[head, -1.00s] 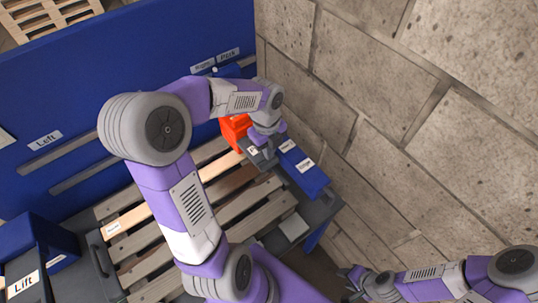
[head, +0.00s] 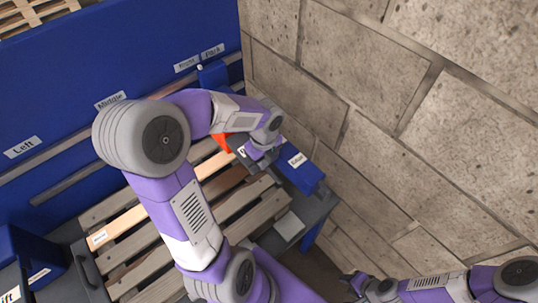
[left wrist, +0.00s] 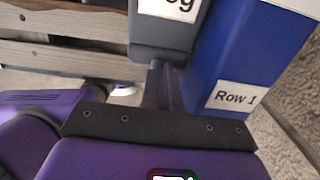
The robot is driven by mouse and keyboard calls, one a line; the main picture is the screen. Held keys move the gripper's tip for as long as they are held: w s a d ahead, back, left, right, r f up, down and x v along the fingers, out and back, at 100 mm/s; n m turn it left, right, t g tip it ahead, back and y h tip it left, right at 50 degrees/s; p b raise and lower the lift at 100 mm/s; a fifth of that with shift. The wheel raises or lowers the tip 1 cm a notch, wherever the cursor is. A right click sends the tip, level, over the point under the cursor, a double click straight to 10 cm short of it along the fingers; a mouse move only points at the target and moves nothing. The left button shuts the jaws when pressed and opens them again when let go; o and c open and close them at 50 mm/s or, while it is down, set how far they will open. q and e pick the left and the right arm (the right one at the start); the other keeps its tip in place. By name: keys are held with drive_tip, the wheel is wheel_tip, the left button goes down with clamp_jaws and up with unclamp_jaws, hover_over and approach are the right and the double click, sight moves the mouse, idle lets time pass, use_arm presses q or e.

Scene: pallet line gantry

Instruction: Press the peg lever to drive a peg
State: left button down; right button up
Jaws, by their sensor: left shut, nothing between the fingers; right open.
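The peg lever is a dark grey block with a white label ending in "eg" (left wrist: 165,38) at the top of the left wrist view. In the head view its label (head: 242,151) shows beside an orange-red part (head: 222,142), which my left arm partly covers. My left gripper (head: 258,166) is at this block. Its fingers (left wrist: 157,75) are shut and empty, with their tips at the block's near lower edge; I cannot tell if they touch it. My right gripper (head: 353,283) is open and empty, low by the stone wall, away from the lever.
A blue block labelled "Row 1" (left wrist: 235,60) stands close to the right of my left fingers. A slatted wooden pallet (head: 130,245) lies below my left arm. A blue panel (head: 60,100) with slots stands behind, and a stone wall (head: 400,120) on the right.

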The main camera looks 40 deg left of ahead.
use_arm(q)
drive_tip(key=shift+a+f, duration=0.1)
drive_tip(key=shift+f, duration=0.8)
drive_tip(key=shift+s, duration=0.1)
drive_tip(key=shift+r, duration=0.1)
drive_tip(key=shift+r+p, duration=0.4)
drive_tip(key=d+r+p, duration=0.4)
drive_tip(key=r, duration=0.8)
drive_tip(key=shift+s+d+r, duration=0.2)
drive_tip(key=shift+s+r, duration=0.05)
drive_tip(key=shift+s, duration=0.15)
